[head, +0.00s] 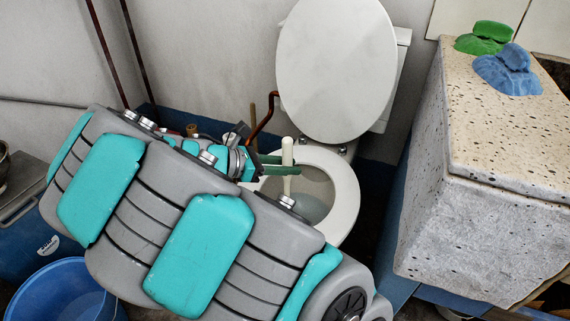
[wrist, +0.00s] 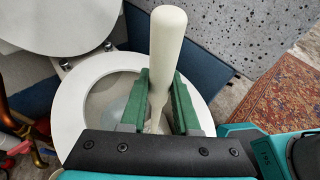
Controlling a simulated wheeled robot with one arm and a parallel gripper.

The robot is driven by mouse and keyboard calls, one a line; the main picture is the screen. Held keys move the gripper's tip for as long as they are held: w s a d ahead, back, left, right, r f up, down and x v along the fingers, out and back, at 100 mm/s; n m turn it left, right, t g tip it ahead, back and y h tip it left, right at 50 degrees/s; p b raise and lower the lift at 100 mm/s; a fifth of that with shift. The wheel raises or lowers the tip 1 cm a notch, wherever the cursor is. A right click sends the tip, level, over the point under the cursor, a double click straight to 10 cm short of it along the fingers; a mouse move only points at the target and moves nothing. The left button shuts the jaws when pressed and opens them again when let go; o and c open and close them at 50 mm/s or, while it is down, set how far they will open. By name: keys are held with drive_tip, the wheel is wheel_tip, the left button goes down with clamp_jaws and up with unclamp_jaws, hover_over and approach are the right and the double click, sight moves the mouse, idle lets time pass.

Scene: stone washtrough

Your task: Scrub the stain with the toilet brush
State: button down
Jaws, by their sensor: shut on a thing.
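The toilet brush shows as a cream handle (head: 287,158) standing nearly upright between the green fingers of my gripper (head: 283,165). In the wrist view the handle (wrist: 168,50) rises between the two green fingers (wrist: 160,108), which are shut on it. The brush's lower end is hidden in the wrist view by my gripper, and its bristles do not show clearly in the head view. The toilet bowl (head: 346,190) is open below, with its lid (head: 337,65) raised. The brush is over the bowl opening. I cannot make out the stain.
A speckled stone trough (head: 475,235) stands to the right, with a green thing (head: 484,38) and a blue thing (head: 508,72) on top. A blue bucket (head: 65,292) is at lower left. A patterned rug (wrist: 270,95) lies right in the wrist view.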

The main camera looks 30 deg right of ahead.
drive_tip(key=shift+f, duration=0.9)
drive_tip(key=shift+s+a, duration=0.25)
drive_tip(key=shift+s, duration=0.65)
drive_tip(key=shift+s+a, duration=0.2)
drive_tip(key=shift+s, duration=0.65)
drive_tip(key=shift+d+p, duration=0.1)
drive_tip(key=shift+p, duration=0.25)
drive_tip(key=shift+w+d+p, duration=0.65)
drive_tip(key=shift+w+d, duration=0.1)
drive_tip(key=shift+d, duration=0.3)
drive_tip(key=shift+w+d+p, duration=0.6)
drive_tip(key=shift+w+d, duration=0.15)
drive_tip(key=shift+d, duration=0.25)
drive_tip(key=shift+w, duration=0.1)
